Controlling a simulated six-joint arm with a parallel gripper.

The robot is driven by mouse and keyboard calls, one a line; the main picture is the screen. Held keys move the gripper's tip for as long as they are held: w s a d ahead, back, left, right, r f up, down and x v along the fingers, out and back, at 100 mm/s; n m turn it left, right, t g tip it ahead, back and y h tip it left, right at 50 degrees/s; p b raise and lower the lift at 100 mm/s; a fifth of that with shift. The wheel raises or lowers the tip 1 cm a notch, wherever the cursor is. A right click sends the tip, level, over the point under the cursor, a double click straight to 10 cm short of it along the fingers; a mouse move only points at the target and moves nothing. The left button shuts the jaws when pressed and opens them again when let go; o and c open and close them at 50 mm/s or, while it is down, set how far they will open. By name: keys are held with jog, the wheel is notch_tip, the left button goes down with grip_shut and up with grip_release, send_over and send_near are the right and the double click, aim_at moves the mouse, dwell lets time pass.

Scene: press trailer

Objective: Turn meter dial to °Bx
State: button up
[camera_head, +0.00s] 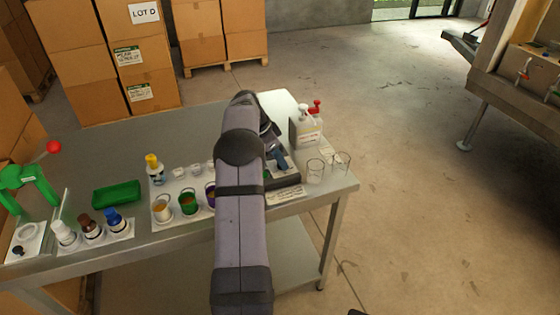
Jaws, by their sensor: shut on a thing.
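The meter (284,180) is a dark, low device on the right part of the steel table, mostly hidden behind my arm. Its dial and markings cannot be made out. My gripper (277,156) is partly in view at the meter, just right of my arm, pointing down. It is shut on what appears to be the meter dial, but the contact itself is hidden. The dial's setting cannot be read.
White bottles with pumps (306,128) and clear glasses (315,170) stand right of the meter. Cups of coloured liquid (188,203), a yellow-capped bottle (155,170), a green tray (116,194) and several small bottles (90,227) are left. Stacked boxes stand behind the table (110,140).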

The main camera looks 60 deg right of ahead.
jog(key=shift+w+d+r+m+g+y+p, duration=0.1)
jog(key=shift+m+g+y+p, duration=0.35)
jog(key=shift+m+p, duration=0.95)
jog(key=shift+m, duration=0.4)
jog(key=o, duration=1)
jog(key=shift+b+v, duration=0.35)
jog(key=shift+v, duration=3.25)
